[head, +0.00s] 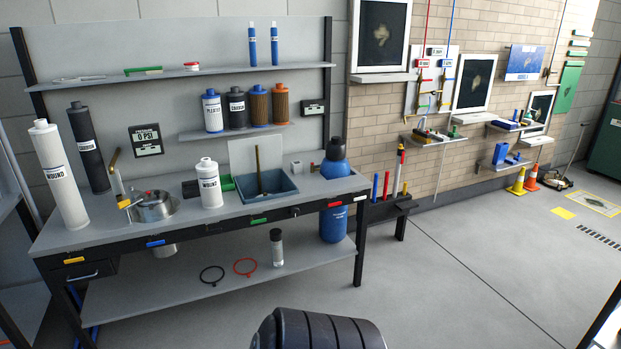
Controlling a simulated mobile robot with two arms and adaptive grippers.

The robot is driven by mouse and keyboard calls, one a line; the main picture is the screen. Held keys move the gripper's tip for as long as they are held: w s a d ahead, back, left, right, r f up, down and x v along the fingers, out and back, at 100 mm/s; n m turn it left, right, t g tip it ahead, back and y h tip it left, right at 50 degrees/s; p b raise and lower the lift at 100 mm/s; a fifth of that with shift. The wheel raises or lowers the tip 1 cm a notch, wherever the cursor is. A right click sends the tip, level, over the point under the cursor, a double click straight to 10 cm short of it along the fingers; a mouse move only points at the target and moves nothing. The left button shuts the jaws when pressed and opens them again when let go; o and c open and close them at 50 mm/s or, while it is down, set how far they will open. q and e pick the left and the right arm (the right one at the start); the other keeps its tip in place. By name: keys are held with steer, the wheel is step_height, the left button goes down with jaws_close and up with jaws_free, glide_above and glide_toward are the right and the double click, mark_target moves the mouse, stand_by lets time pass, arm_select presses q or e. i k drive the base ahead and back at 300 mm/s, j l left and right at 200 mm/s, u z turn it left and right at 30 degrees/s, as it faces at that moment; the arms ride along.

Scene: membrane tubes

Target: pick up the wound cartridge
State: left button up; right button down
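A tall white cylinder (62,180) with a dark label that appears to read WOUND stands upright at the left end of the grey workbench (110,240). A shorter white cartridge (209,190) with a narrow cap stands upright near the middle of the bench top. Its label also seems to read WOUND, but it is small. Both stand free, with nothing holding them. A dark ribbed part of my own body shows at the bottom centre. Neither of my grippers is in view.
A tall dark cylinder (88,150) stands beside the tall white one. A metal bowl (153,207), a blue-grey basin (268,187) and a blue tank (335,170) are also on the bench. Several cartridges stand on the shelf (190,135) above. The floor (450,285) to the right is clear.

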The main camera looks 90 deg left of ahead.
mark_target(207, 171)
steer(key=u, duration=3.45)
steer(key=i+j, duration=0.15)
steer(key=i, duration=0.85)
steer(key=i+j, duration=0.2)
steer(key=i, duration=0.75)
steer(key=j+u, duration=0.05)
